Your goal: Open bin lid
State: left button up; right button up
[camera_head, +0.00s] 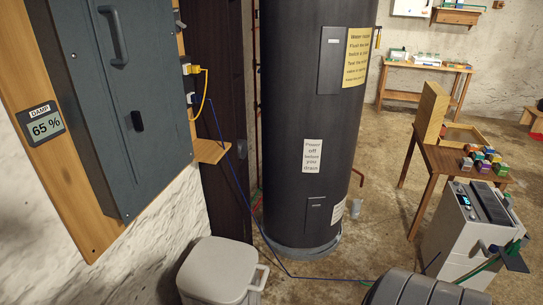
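The bin (190,299) stands on the floor at the bottom, left of the middle, against the white wall. It is light grey, and its lower part is cut off by the picture edge. Its rounded lid (220,265) lies flat on top and looks closed. A pale looped handle (261,280) sticks out on the right side. No gripper can be made out in this view, and nothing touches the lid.
A tall dark water heater (290,120) stands behind the bin. A dark cabinet (125,150) hangs above left. A blue cable (235,185) runs down behind the bin. A dark rounded object (415,291) and a grey appliance (462,230) stand to the right.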

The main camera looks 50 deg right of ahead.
aim_at(218, 270)
jog(key=z, duration=1.4)
